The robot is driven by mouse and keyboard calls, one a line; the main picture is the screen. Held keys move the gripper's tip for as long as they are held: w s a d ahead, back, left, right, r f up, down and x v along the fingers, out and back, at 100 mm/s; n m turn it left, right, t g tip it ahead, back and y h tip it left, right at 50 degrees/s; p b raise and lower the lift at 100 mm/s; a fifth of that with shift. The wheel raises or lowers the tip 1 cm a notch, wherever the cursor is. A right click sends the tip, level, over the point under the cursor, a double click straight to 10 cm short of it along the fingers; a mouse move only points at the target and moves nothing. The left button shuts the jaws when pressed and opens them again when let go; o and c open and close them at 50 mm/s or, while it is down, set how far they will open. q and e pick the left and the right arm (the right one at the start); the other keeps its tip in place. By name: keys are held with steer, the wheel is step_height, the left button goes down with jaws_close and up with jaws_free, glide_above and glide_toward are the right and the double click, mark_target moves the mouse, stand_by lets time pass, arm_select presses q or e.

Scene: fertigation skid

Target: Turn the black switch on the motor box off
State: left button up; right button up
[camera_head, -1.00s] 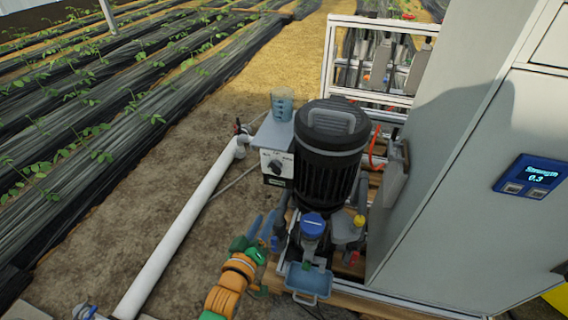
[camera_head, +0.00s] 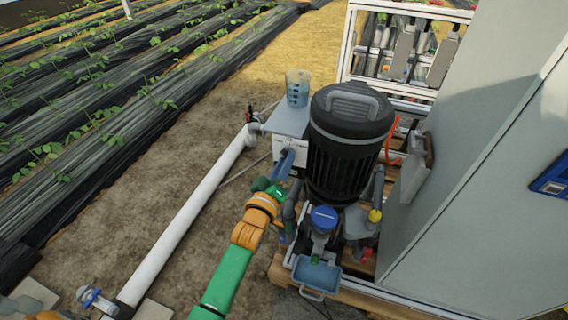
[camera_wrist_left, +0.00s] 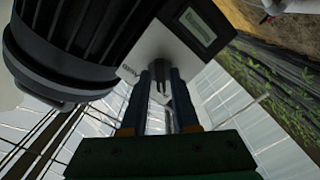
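The motor box (camera_head: 289,119) is a light grey box on the left side of the black motor (camera_head: 345,150). In the head view my left gripper (camera_head: 284,162) is in front of the box's face and hides the switch. In the left wrist view the box's pale face (camera_wrist_left: 165,45) shows with a label window. The black switch (camera_wrist_left: 160,78) shows between the two fingertips of my left gripper (camera_wrist_left: 163,82). The fingers are apart, one on each side of it; I cannot tell whether they touch it.
A clear measuring cup (camera_head: 297,88) stands on the box. A white pipe (camera_head: 190,215) runs along the ground at left. A blue-capped pump part (camera_head: 324,218) and a blue tray (camera_head: 317,274) are below the motor. A grey cabinet (camera_head: 470,190) stands at right.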

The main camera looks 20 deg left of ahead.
arm_select(q)
jaws_close()
steer(key=shift+m+p, duration=1.3)
steer(key=shift+m, duration=3.1)
steer(key=shift+o, duration=1.9)
jaws_free()
